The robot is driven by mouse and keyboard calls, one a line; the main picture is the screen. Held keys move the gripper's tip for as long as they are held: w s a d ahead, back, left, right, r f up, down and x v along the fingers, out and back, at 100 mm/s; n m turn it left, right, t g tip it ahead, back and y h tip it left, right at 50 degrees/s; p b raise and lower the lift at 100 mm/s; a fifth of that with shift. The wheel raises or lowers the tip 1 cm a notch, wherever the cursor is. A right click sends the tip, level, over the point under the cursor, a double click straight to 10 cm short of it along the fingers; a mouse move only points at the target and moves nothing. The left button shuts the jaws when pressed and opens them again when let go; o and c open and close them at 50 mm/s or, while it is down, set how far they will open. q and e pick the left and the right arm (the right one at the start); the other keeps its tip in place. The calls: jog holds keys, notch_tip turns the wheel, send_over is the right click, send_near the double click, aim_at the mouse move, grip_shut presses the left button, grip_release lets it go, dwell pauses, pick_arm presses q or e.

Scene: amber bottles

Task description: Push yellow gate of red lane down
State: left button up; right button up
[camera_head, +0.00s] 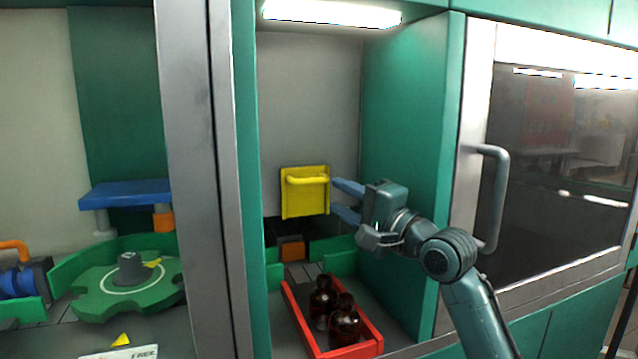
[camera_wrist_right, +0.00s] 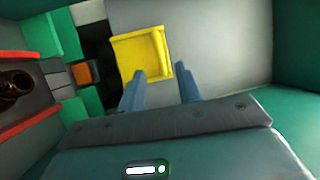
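The yellow gate (camera_head: 305,195) is a flat plate with a bar handle, raised on the back wall above the far end of the red lane (camera_head: 297,318). In the right wrist view the gate (camera_wrist_right: 136,54) lies just beyond the fingertips. My right gripper (camera_head: 340,199) is at the gate's right side, fingers apart, with nothing between them. In the right wrist view its two fingers (camera_wrist_right: 162,80) are spread; I cannot tell whether one touches the gate. My left gripper is not in view.
Two amber bottles (camera_head: 344,322) stand in the red lane, and one shows in the right wrist view (camera_wrist_right: 14,86). An orange block (camera_head: 292,250) sits below the gate. A green wall (camera_head: 405,130) bounds the bay on the right. A door handle (camera_head: 497,195) sticks out beside my right arm.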

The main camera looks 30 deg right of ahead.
aim_at(311, 183)
jog(key=p+x, duration=0.1)
jog(key=x, duration=0.5)
jog(key=shift+w+a, duration=0.2)
jog(key=shift+c, duration=0.5)
grip_shut()
